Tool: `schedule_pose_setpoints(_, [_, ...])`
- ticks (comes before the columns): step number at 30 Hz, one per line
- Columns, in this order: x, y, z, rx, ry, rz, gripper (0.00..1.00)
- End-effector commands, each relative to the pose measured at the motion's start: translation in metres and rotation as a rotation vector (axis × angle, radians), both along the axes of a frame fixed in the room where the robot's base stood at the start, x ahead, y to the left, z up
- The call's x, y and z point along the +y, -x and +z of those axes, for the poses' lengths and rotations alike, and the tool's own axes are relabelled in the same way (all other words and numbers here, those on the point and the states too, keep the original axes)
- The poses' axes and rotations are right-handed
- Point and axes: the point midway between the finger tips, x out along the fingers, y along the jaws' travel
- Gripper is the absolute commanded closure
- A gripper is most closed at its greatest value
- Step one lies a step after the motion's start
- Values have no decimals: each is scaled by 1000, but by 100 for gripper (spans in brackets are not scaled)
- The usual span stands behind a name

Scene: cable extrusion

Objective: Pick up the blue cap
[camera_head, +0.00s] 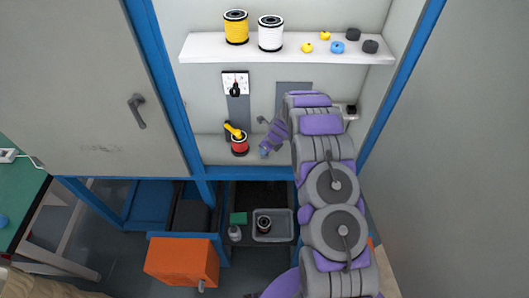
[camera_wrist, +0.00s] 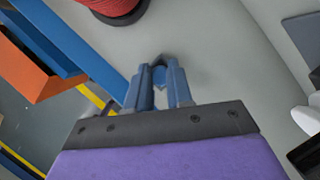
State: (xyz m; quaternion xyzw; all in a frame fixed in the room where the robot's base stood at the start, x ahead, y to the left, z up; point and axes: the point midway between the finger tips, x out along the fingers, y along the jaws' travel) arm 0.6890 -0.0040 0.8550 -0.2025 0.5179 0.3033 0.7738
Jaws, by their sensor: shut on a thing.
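Another blue cap (camera_head: 337,47) sits on the white shelf, among yellow and dark caps, well above my gripper.
The red spool (camera_head: 239,146) with a yellow part on top stands left of my gripper; it also shows in the wrist view (camera_wrist: 113,8). The white shelf (camera_head: 280,52) holds yellow and white spools. A grey tray (camera_head: 287,230) and an orange box (camera_head: 182,262) are below.

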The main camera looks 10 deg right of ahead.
Motion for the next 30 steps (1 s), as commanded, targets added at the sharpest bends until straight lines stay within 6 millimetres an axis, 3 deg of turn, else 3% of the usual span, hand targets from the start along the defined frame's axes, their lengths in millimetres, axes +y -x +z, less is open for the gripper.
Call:
schedule_pose_setpoints(10, [0,0,8,-1,1,1,100])
schedule_pose_setpoints(17, [0,-2,41,-7,1,0,100])
schedule_pose_setpoints(30, [-2,70,42,2,-4,-3,100])
